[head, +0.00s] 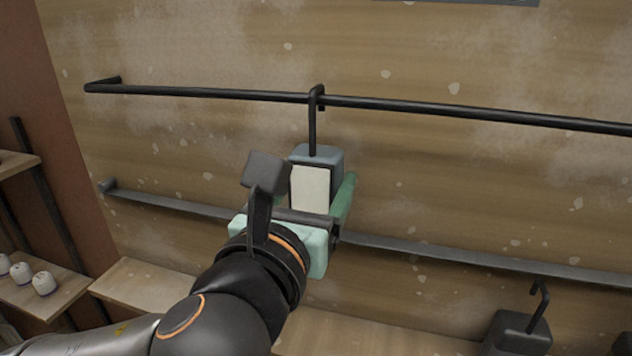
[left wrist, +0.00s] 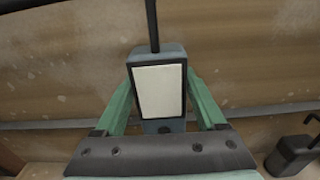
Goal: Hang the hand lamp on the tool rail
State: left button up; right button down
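The hand lamp (head: 323,155) has a grey-blue body, a pale front panel and a black hook on top. It hangs upright below the upper black tool rail (head: 210,93), and its hook (head: 313,120) appears to pass over the rail. In the left wrist view the lamp's pale panel (left wrist: 160,90) faces the camera. My left gripper (head: 318,185) has its green fingers on both sides of the lamp body, and their tips appear to touch its sides. It also shows in the left wrist view (left wrist: 160,78). My right gripper is not in view.
A lower grey rail (head: 430,252) runs along the plastered wall. A dark block with a hook (head: 518,330) stands at lower right. A wooden ledge (head: 150,287) lies below, and a side shelf at left holds several small white objects (head: 43,283). The upper rail is otherwise empty.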

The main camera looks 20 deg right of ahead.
pick_arm(q)
jog(key=o, duration=0.4)
